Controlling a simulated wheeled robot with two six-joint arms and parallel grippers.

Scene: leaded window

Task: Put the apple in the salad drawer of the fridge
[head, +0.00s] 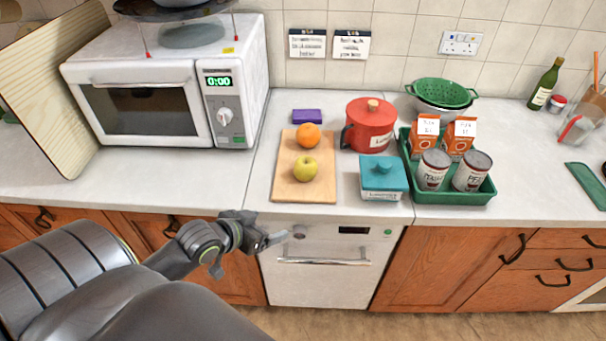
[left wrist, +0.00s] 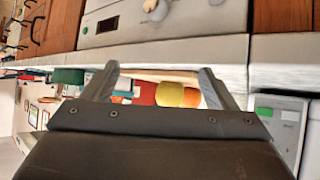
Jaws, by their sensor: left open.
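The yellow-green apple (head: 305,168) rests on a wooden cutting board (head: 287,192) on the counter, in front of an orange (head: 308,134). My left gripper (head: 268,239) is open and empty, in front of the counter edge by the white dishwasher, apart from the apple and nearer to me. In the left wrist view, which looks upside down, the apple (left wrist: 169,94) shows beyond and between the open fingers (left wrist: 158,72), with the orange (left wrist: 192,97) beside it. My right gripper is in neither view. The fridge and its salad drawer are not in view.
Right of the board stand a red pot (head: 370,128), a teal lidded box (head: 384,186) and a green tray (head: 447,198) with cans and cartons. A purple box (head: 307,116) lies behind the board. A microwave (head: 165,90) stands left. The counter front (head: 235,190) left of the board is bare.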

